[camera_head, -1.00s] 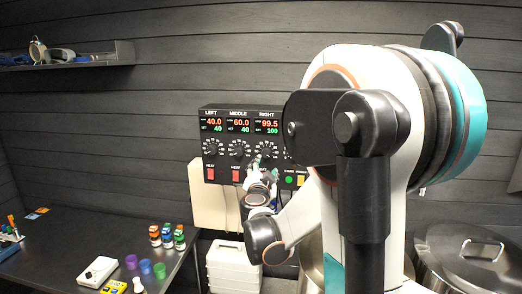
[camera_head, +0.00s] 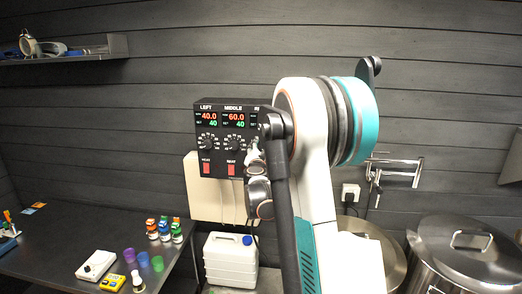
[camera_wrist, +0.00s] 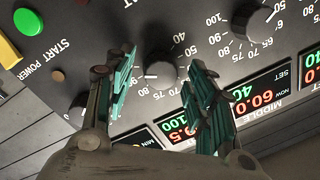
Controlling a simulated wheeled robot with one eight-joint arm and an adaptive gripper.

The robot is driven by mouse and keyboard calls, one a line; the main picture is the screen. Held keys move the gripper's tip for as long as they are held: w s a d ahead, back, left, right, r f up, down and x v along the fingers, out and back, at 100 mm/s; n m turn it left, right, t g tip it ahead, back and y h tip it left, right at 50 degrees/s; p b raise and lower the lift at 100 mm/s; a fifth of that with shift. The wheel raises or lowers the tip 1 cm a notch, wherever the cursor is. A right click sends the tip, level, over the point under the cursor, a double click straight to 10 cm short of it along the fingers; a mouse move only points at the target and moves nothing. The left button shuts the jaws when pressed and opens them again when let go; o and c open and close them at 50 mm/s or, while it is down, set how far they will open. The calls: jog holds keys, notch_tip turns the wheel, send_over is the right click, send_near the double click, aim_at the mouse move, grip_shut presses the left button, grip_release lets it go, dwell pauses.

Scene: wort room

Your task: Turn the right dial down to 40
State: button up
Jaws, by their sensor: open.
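The black control panel (camera_head: 219,160) hangs on the back wall in the head view, with LEFT, MIDDLE and a mostly hidden right column. The right dial (camera_wrist: 160,66) is a round black knob in the wrist view, beside the right display (camera_wrist: 176,128), which shows a green 100 and a partly covered red reading ending in .5. My gripper (camera_wrist: 163,72) is open, one finger on each side of this dial. I cannot tell whether the fingers touch it. In the head view my gripper (camera_head: 254,158) is at the panel, and my arm hides the right column.
The middle dial (camera_wrist: 254,20) is close to my right-hand finger in the wrist view. The middle display (camera_head: 235,120) reads 60.0 with set 40. A green button (camera_wrist: 28,21) is at upper left. A white jerrycan (camera_head: 230,260) stands below, and steel pots (camera_head: 468,262) stand right.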

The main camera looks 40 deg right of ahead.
jog(key=c, duration=1.1)
